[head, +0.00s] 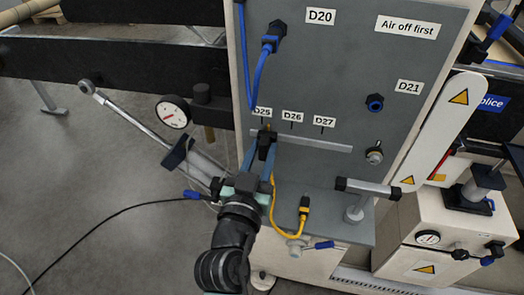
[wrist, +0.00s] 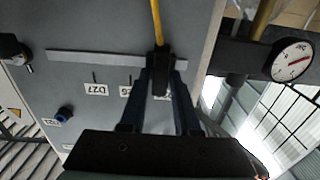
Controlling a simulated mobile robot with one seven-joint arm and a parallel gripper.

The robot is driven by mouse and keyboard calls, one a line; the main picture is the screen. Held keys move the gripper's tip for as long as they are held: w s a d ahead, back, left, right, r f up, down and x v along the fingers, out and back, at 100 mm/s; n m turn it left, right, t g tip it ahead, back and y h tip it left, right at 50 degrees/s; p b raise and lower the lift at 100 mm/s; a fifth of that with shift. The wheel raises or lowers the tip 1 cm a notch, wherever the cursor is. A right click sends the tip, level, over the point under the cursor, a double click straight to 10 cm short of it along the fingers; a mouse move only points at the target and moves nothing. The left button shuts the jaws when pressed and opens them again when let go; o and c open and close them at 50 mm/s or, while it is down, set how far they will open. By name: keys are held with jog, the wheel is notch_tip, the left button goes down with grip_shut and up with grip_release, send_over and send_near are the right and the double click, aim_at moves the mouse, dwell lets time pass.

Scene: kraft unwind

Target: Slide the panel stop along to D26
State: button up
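The panel stop (head: 267,141) is a small black block on the pale horizontal rail (head: 318,143), near the rail's left end below the label D25 (head: 262,112). The label D26 (head: 292,117) is just right of it. My gripper (head: 261,157) reaches up to the stop from below. In the wrist view, where the panel appears upside down, the stop (wrist: 161,68) lies between the two blue fingers of my gripper (wrist: 163,78). Whether both fingers press on it is not clear. The D25 label is mostly hidden there; D26 (wrist: 126,90) shows.
The label D27 (head: 325,122) is farther right along the clear rail. A blue cable (head: 259,78) hangs above the stop, and a yellow cable (head: 273,215) runs below it. A gauge (head: 173,111) is left of the panel. A white warning-marked arm (head: 441,128) stands at right.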

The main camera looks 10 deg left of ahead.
grip_shut()
dwell(1.1)
